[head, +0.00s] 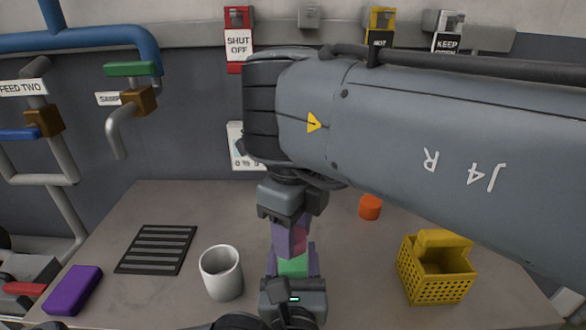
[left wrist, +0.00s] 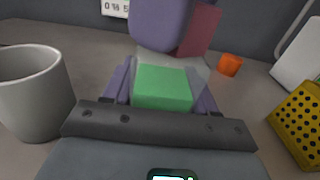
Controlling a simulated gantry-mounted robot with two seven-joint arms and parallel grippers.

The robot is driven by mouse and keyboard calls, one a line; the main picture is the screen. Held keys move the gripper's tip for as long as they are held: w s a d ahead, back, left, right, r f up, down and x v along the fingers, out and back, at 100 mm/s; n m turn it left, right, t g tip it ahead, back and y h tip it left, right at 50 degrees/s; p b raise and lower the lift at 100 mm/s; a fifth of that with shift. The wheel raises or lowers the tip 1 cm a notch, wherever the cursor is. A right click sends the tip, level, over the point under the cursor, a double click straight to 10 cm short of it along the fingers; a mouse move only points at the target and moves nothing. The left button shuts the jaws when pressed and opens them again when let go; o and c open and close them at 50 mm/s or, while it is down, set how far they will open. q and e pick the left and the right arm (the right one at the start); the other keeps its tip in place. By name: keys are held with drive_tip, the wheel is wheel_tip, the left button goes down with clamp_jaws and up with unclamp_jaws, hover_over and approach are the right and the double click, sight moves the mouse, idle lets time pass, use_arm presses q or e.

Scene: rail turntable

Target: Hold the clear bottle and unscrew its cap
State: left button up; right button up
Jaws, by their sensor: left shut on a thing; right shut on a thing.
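My left gripper (head: 293,264) comes up from the bottom middle in the head view, its purple fingers shut around the clear bottle. Little of the bottle shows. A pale, see-through shape behind the fingers in the left wrist view (left wrist: 199,76) looks like part of it. A green block-like part (left wrist: 163,88) sits between these fingers. My right gripper (head: 290,243) points down from directly above, shut at the bottle's top. Its purple finger and a dull red part (left wrist: 199,32) show in the left wrist view.
A white mug (head: 221,273) stands left of the grippers. Further left are a black slatted mat (head: 157,249) and a purple block (head: 73,290). An orange cylinder (head: 370,207) and a yellow perforated basket (head: 437,280) stand right. Pipes with valves line the left wall.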

drive_tip(key=n, duration=0.6)
idle(0.5)
drive_tip(key=n, duration=0.6)
drive_tip(key=shift+f, duration=0.1)
drive_tip(key=o, duration=1.2)
drive_tip(key=shift+o, duration=0.3)
drive_tip(key=shift+r, duration=0.2)
